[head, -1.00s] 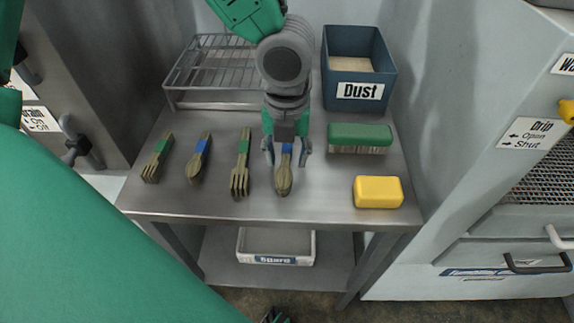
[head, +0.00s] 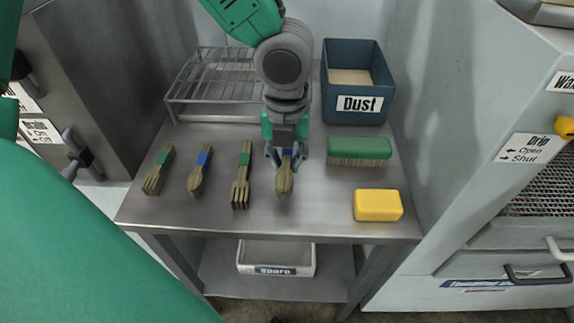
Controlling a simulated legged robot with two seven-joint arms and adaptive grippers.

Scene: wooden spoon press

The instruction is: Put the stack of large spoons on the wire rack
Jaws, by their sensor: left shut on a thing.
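A stack of wooden spoons with a blue band (head: 285,181) lies on the metal table, bowl end toward the front edge. My left gripper (head: 286,157) comes down over its banded handle from behind and is shut on it. The fingers partly hide the band and the handle's far end. The bowl end still appears at table level; whether it is lifted at all I cannot tell. The wire rack (head: 213,83) stands at the table's back left, and its top looks empty. My right gripper is not in view.
Left of the held spoons lie a green-banded fork stack (head: 241,178), a smaller blue-banded spoon stack (head: 197,176) and another green-banded fork stack (head: 157,172). A green brush (head: 360,149), yellow block (head: 378,206) and blue Dust bin (head: 357,80) are at right.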

